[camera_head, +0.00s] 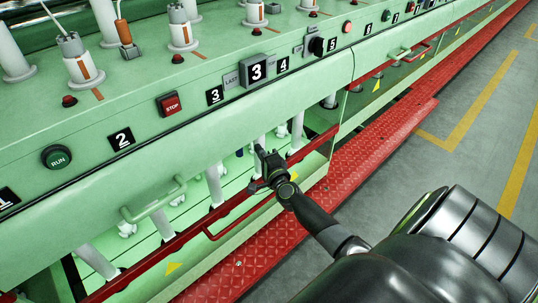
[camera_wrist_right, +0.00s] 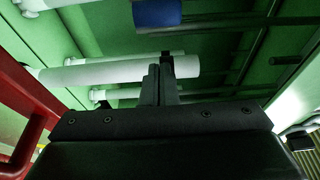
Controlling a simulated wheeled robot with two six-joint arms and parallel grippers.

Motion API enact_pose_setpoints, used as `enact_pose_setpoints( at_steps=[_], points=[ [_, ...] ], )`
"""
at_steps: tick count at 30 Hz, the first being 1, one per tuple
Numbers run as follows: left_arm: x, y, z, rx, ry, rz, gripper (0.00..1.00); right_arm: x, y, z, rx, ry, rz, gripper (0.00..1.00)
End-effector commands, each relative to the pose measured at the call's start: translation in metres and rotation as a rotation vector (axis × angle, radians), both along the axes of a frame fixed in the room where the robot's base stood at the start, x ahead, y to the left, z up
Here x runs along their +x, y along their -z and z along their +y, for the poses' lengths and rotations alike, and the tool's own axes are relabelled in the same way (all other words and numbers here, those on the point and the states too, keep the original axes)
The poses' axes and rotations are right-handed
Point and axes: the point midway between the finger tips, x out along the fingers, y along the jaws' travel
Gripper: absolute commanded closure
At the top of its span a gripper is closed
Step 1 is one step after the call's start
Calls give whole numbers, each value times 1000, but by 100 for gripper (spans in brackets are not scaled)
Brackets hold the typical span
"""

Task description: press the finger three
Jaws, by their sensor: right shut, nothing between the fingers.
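A raised grey block with a large white 3 on black (camera_head: 257,70) sticks out of the green front panel, between the LAST label and the 4 label. A smaller flat label 3 (camera_head: 215,96) is on the panel to its lower left. My right gripper (camera_head: 262,155) is shut and empty, below the panel by the lower opening, well apart from the block. In the right wrist view my shut fingers (camera_wrist_right: 159,84) point toward a white tube (camera_wrist_right: 115,73); I cannot tell whether they touch it. My left gripper is not in view.
A red STOP button (camera_head: 170,104) and a green RUN button (camera_head: 57,157) are on the panel at left. A green handle (camera_head: 153,200) juts out below. A red rail and red tread plate (camera_head: 357,145) run along the machine. Grey floor is free at right.

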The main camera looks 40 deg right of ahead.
Motion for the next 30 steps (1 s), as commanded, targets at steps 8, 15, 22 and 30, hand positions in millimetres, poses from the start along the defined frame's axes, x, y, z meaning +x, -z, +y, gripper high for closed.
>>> enact_pose_setpoints(
  at_steps=[8, 15, 22, 30],
  points=[
    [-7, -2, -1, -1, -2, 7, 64, 11, 0, 27, 4, -1, 1, 100],
    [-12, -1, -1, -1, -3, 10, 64, 12, 0, 29, 3, 0, 1, 100],
    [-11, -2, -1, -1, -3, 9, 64, 11, 0, 30, 4, 4, 1, 100],
    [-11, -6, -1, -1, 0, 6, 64, 11, 0, 36, 6, 56, 2, 100]
  ],
)
